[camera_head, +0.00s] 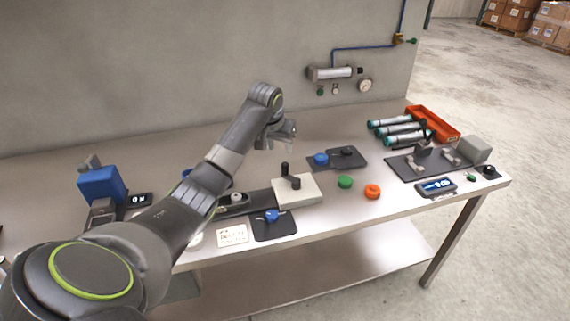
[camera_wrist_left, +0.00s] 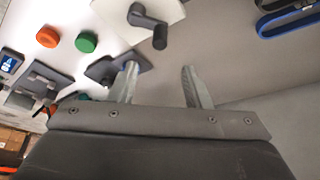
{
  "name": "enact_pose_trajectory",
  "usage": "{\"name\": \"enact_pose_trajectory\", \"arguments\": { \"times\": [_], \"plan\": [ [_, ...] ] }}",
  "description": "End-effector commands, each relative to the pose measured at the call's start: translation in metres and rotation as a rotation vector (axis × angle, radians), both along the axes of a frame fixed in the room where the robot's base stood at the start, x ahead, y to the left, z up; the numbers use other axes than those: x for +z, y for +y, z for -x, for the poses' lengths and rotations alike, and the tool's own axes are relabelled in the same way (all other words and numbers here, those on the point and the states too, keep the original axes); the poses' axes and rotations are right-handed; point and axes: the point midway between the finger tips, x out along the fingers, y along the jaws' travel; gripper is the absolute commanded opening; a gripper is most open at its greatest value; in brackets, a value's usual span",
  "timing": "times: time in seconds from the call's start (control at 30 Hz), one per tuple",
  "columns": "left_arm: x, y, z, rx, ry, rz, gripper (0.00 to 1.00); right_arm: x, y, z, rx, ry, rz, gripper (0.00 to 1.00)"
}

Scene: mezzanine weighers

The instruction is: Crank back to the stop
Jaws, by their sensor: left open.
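The black crank (camera_head: 290,178) has an upright knob and sits on a cream-white box (camera_head: 308,192) near the middle of the bench. In the left wrist view the crank (camera_wrist_left: 150,26) shows at the top, beyond the fingers. My left gripper (camera_head: 278,142) is open and empty, in the air above and behind the crank. In the left wrist view the gripper's two fingers (camera_wrist_left: 160,72) are spread with nothing between them. The crank is apart from the fingers. My right gripper is in neither view.
Green (camera_head: 345,182) and orange (camera_head: 372,191) buttons stand right of the box. A blue knob on a dark plate (camera_head: 275,230) lies in front, another dark plate (camera_head: 350,159) behind. Teal-ended cylinders (camera_head: 405,131) and a red tray (camera_head: 434,124) are at the right. The wall stands behind.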

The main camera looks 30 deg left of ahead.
Motion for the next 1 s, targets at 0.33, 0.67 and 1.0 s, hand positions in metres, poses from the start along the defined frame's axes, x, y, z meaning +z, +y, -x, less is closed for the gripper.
{"name": "enact_pose_trajectory", "arguments": {
  "times": [0.33,0.67,1.0],
  "plan": [
    [-0.057,0.004,-0.023,0.000,0.003,0.001,0.44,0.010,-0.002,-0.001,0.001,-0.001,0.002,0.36],
    [-0.095,0.007,-0.039,0.001,0.000,0.000,0.44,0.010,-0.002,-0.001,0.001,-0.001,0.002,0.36],
    [-0.110,0.008,-0.045,-0.002,-0.001,-0.001,0.44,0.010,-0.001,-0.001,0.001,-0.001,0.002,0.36]
  ]
}}
